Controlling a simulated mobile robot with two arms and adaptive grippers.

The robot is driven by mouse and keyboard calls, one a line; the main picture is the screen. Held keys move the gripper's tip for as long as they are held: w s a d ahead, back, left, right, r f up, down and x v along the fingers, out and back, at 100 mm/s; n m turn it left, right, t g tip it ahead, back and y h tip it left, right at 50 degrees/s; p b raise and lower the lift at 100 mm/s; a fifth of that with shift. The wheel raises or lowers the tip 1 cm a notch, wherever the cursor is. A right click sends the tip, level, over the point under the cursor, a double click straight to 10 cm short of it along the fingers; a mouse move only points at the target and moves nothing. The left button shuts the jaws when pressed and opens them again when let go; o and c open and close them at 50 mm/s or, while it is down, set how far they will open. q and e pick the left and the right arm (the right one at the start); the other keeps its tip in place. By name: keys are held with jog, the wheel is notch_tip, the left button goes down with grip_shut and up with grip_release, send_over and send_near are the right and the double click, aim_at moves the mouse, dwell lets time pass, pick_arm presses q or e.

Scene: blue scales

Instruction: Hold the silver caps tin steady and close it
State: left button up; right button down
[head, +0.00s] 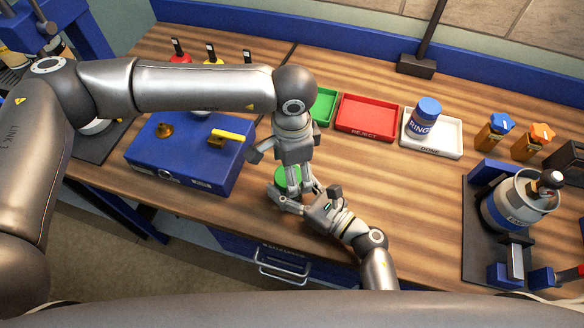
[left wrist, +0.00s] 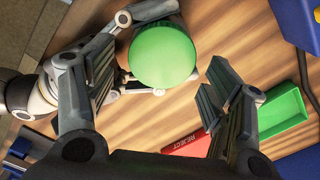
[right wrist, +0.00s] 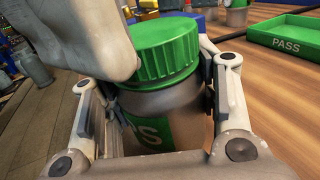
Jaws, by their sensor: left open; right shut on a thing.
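The silver caps tin (right wrist: 165,115) stands upright near the front edge of the bench, with a ribbed green lid (right wrist: 165,48) on its top. How tightly the lid sits cannot be told. In the head view the green lid (head: 287,179) is partly hidden by my grippers. My right gripper (head: 300,196) comes in low from the front and is shut on the tin's body. My left gripper (left wrist: 158,88) points down over the tin, with its fingers wide apart and the lid (left wrist: 163,53) between and beyond them. Part of it covers the lid's left side in the right wrist view.
A blue scale (head: 190,175) with brass and yellow parts lies left. Behind are a green tray (head: 322,106), a red REJECT tray (head: 368,128) and a white tray (head: 450,148) bearing a blue-lidded RINGS tin (head: 422,118). A silver container (head: 515,205) stands right. Centre-right bench is clear.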

pick_arm(q)
notch_tip(320, 180, up, 4)
jog(key=shift+f, duration=0.2)
